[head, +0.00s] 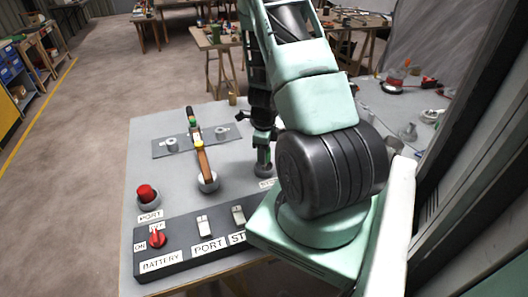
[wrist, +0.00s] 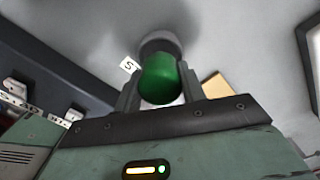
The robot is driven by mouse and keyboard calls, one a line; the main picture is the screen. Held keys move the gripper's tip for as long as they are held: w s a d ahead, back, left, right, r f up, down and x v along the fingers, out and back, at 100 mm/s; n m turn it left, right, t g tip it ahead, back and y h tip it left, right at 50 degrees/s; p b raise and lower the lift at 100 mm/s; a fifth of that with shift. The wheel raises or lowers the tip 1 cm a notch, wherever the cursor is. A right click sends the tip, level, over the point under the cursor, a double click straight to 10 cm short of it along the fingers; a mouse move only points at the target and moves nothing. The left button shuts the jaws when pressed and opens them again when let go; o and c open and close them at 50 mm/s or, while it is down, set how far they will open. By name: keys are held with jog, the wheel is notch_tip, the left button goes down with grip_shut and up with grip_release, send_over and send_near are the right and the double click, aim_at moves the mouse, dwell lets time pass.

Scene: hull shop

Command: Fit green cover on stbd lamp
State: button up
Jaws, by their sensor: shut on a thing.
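In the wrist view, a green cover (wrist: 160,80) sits between the two fingers of my gripper (wrist: 158,88), which is shut on it. A round grey lamp base (wrist: 160,42) lies just beyond the cover, in line with it. I cannot tell whether they touch. A label starting with "S" (wrist: 129,65) is beside it. In the head view, my gripper (head: 263,150) points down over the stbd lamp base (head: 263,170) on the grey table; the green cover cannot be made out there. The port lamp (head: 148,194) at left wears a red cover.
A dark switch panel (head: 185,255) along the near edge carries a red battery knob (head: 157,239) and two white switches. A dark plate (head: 185,143) with two grey posts lies behind.

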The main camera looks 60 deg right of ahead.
jog(key=shift+f, duration=0.25)
dwell(0.4)
jog(key=shift+f+b, duration=0.35)
jog(key=shift+b, duration=0.1)
jog(key=shift+f+b, duration=0.85)
jog(key=shift+f, duration=0.15)
dwell(0.7)
dwell(0.4)
jog(key=o, duration=1.4)
jog(key=shift+r+p, duration=3.6)
jog(key=shift+r, duration=0.45)
